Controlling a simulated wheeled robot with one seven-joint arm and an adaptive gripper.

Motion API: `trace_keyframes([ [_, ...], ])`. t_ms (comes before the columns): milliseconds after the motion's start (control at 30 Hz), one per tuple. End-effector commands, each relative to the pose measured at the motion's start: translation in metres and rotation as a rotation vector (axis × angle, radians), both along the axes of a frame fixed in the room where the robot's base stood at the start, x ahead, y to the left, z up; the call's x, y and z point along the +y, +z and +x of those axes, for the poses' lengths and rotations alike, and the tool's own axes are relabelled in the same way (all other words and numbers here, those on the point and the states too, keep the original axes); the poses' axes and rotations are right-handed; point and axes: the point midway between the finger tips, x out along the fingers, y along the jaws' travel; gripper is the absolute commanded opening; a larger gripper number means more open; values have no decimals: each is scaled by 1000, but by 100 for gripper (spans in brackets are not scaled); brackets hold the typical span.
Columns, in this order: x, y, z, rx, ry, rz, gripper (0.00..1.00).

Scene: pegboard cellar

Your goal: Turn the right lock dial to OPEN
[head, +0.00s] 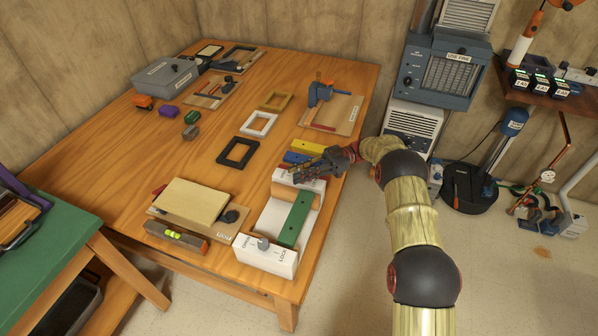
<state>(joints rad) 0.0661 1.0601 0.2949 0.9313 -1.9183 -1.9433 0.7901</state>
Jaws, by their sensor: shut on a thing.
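A white lock fixture (263,258) stands at the table's front right, with a green bar (295,220) across its middle and a wooden roller beside it. Its near end carries a grey dial (263,243) between labels that seem to read OPEN and LOCK. My gripper (302,174) reaches in from the right to the fixture's far white end (283,176). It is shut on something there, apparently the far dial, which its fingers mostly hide. I cannot read that dial's setting or labels.
Blue and yellow blocks (305,147) lie just behind my gripper. A wooden board with a dark knob (232,215) and a spirit level (176,236) sit left of the fixture. A black frame (238,152) lies farther back. The table's left middle is clear.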

Motion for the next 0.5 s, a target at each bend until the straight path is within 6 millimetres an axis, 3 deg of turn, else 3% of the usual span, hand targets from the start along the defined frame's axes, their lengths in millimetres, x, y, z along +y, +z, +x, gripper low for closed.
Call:
trace_keyframes([
  [500,1,1,0,-2,89,2,0],
])
